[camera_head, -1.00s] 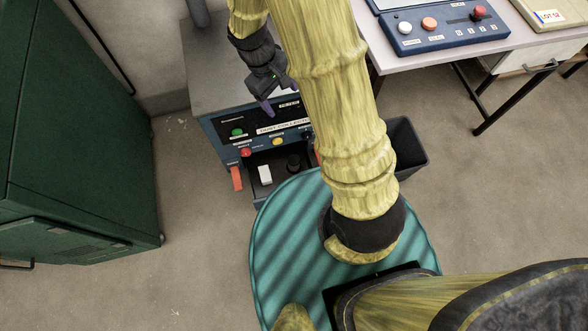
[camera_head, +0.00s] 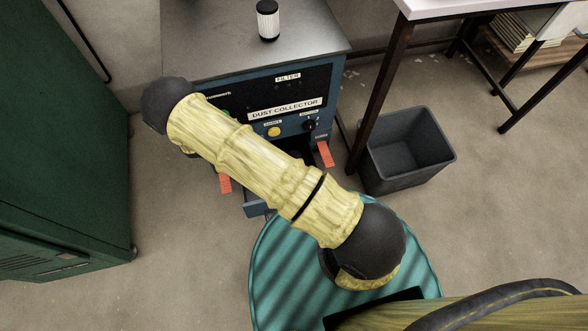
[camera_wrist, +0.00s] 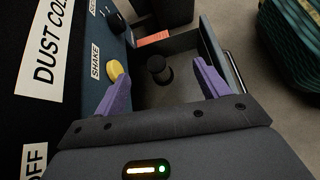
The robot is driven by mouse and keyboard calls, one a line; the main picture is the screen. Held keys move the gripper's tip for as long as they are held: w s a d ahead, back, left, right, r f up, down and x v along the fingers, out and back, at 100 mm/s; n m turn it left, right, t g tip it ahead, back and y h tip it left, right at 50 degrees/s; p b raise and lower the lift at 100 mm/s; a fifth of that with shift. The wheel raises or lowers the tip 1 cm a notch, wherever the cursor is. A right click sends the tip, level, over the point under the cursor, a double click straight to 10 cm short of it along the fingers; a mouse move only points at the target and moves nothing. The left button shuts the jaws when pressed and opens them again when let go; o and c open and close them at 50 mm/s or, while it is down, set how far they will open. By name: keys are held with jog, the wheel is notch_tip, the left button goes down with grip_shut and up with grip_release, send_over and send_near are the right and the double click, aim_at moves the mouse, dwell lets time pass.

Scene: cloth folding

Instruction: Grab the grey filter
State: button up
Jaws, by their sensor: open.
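The grey filter appears to be the dark cylinder (camera_wrist: 158,70) standing upright in the open drawer (camera_wrist: 182,45) of the dust collector. In the wrist view it shows just beyond my gripper (camera_wrist: 162,86), between the lines of the two purple fingers. The fingers are wide apart with nothing between them, and none touches the cylinder. In the head view my arm hides the gripper and most of the drawer. A white filter with black ends (camera_head: 267,20) stands on top of the dust collector (camera_head: 190,45).
The drawer walls stand close around my fingers. The dust collector's panel with a yellow button (camera_wrist: 117,74) is at the left in the wrist view. Orange handles (camera_head: 325,154) flank the drawer. A grey bin (camera_head: 408,150) stands right, a green cabinet (camera_head: 60,150) left.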

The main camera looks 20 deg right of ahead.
jog(key=f+n+t+b, duration=0.1)
jog(key=f+b, duration=0.1)
jog(key=f, duration=0.2)
jog(key=a+f+n+h+b, duration=0.1)
jog(key=f, duration=0.3)
jog(key=f+n+t+h+b, duration=0.1)
jog(key=f+b, duration=0.1)
jog(key=f, duration=0.2)
jog(key=shift+s+a+f+t+b, duration=0.15)
jog(key=shift+a+f+t+b, duration=0.15)
jog(key=shift+a+f, duration=0.1)
jog(key=shift+r, duration=0.1)
jog(key=b+x, duration=0.5)
jog(key=x, duration=0.6)
jog(key=shift+d+f, duration=0.15)
jog(key=shift+f, duration=0.05)
jog(key=shift+d, duration=0.4)
